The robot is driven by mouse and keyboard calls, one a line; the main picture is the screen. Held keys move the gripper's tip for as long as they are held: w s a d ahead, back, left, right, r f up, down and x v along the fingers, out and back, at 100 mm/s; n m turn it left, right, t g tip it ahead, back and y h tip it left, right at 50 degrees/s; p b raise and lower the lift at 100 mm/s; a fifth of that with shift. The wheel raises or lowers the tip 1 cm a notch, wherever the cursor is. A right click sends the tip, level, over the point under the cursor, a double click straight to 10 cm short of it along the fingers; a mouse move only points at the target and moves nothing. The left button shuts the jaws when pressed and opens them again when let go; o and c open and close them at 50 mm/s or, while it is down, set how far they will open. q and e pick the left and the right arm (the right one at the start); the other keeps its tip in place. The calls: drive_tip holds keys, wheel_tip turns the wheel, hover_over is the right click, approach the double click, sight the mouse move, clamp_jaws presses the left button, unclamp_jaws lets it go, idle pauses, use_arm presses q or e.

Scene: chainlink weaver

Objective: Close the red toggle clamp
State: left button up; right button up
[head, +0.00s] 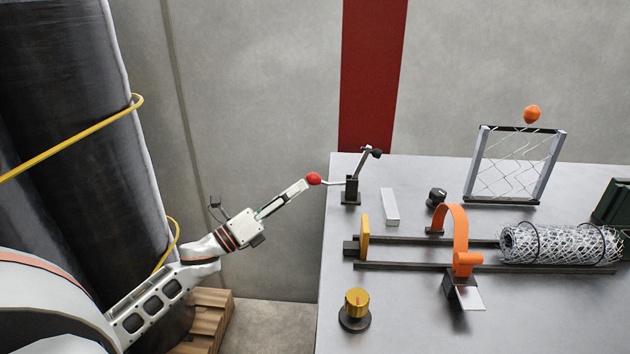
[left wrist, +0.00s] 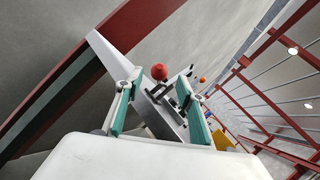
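The red toggle clamp has a black base (head: 351,191) at the table's far left corner. Its thin lever runs left past the table edge and ends in a red ball knob (head: 313,179). Its other arm slants up to the right to a black tip (head: 375,153). My left gripper (head: 303,187) is just left of the knob; whether it touches cannot be told from the head view. In the left wrist view the fingers are spread, with the red knob (left wrist: 159,72) showing between them near the tips. My right gripper is not in view.
The grey table (head: 395,315) holds a yellow knob (head: 356,303), an orange arched clamp (head: 460,236), rails with a wire mesh roll (head: 560,244), and a framed mesh panel (head: 512,165). A pale block (head: 390,206) lies right of the clamp. Large dark rolls (head: 75,100) stand left.

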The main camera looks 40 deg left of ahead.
sight(312, 178)
use_arm(q)
drive_tip(key=shift+x, duration=3.05)
drive_tip(key=shift+c, duration=0.3)
clamp_jaws()
